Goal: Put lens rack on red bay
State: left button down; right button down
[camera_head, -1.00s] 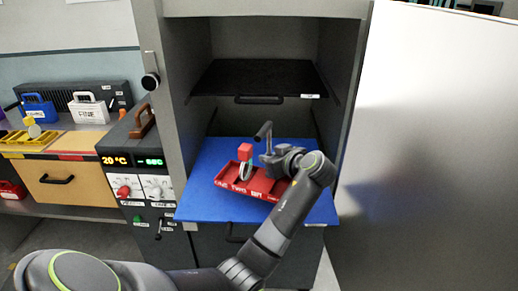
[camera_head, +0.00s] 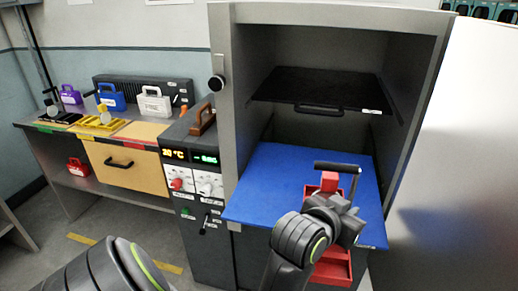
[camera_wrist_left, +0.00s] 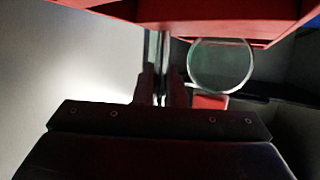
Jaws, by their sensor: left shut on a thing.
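The red lens rack (camera_head: 333,272) is in front of the blue shelf, partly hidden behind my left arm. A red block (camera_head: 329,181) shows above it at the gripper. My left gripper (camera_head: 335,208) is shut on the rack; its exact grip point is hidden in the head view. In the left wrist view the fingers (camera_wrist_left: 158,98) are close together below the red rack (camera_wrist_left: 220,12), with a round clear lens (camera_wrist_left: 220,66) beside them. The red bay (camera_head: 144,131) is a bare tan section of the left bench, behind a red label strip. My right gripper is out of view.
The blue shelf (camera_head: 270,195) juts from the open grey cabinet (camera_head: 222,120), under a dark shelf (camera_head: 320,90). A control unit (camera_head: 190,165) with a brown handle stands between cabinet and bench. A yellow tray (camera_head: 100,124) sits left of the red bay. A white door is at right.

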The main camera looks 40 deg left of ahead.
aim_at(148, 131)
jog(key=j+u, duration=0.2)
jog(key=u, duration=0.7)
jog(key=j+u, duration=0.25)
jog(key=u, duration=0.15)
jog(key=i+j+u, duration=0.15)
jog(key=u, duration=0.25)
jog(key=i+j+u, duration=0.1)
jog(key=u, duration=0.3)
jog(key=i+j+u, duration=0.25)
jog(key=u, duration=0.2)
jog(key=i+j+u, duration=0.15)
jog(key=i+u, duration=0.3)
jog(key=i+z, duration=0.4)
jog(key=i+j+z, duration=0.1)
jog(key=z, duration=0.35)
jog(key=i+z, duration=0.2)
jog(key=z, duration=0.2)
jog(key=i+z, duration=0.2)
jog(key=z, duration=0.25)
jog(key=i+j+z, duration=0.15)
jog(key=z, duration=0.25)
jog(key=i+j+z, duration=0.15)
jog(key=z, duration=0.2)
jog(key=i, duration=0.1)
